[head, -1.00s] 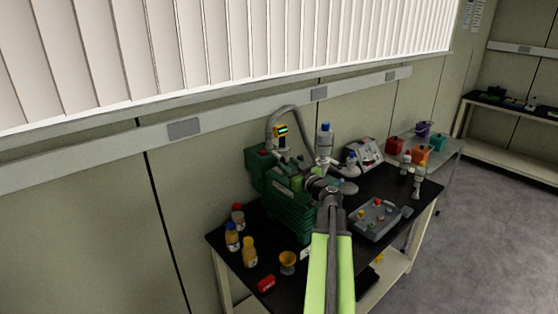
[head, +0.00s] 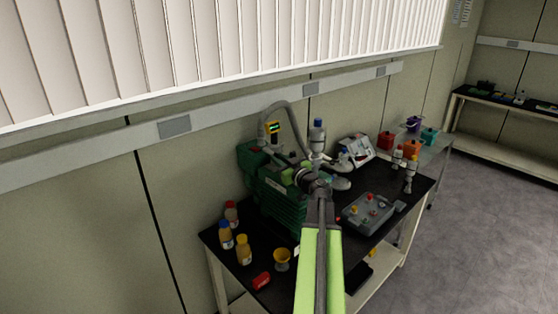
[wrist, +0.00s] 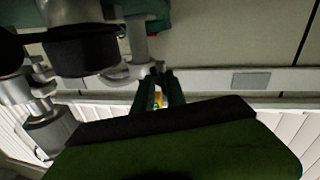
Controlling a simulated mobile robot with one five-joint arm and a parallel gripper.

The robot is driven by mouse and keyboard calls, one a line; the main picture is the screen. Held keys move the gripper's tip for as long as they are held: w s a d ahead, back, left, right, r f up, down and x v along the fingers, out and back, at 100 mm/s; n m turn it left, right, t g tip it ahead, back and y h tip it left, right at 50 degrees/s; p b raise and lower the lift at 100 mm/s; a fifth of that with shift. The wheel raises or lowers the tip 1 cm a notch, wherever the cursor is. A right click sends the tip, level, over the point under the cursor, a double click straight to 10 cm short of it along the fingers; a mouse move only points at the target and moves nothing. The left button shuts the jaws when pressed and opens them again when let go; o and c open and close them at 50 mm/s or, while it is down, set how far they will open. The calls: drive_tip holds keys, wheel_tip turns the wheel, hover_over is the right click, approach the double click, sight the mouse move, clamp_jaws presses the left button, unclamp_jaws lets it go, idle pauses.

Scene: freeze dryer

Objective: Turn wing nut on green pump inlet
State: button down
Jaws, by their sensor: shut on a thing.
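The green pump (head: 284,208) stands on the black-topped bench, with a grey hose arching from its top. In the wrist view my gripper's dark fingers (wrist: 159,78) are close together at grey clamp hardware on the inlet pipe (wrist: 138,42). They are shut on a small grey part there, the wing nut (wrist: 155,71), mostly covered by the fingers. Its exact angle cannot be told.
Bottles, including a yellow one (head: 244,249), a gold cup (head: 282,259) and a red item (head: 261,281) stand along the front left.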

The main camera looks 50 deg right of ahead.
drive_tip(key=shift+m, duration=0.3)
drive_tip(key=shift+m, duration=2.7)
drive_tip(key=c, duration=1.3)
unclamp_jaws()
drive_tip(key=shift+c, duration=0.2)
drive_tip(key=shift+s+a, duration=0.1)
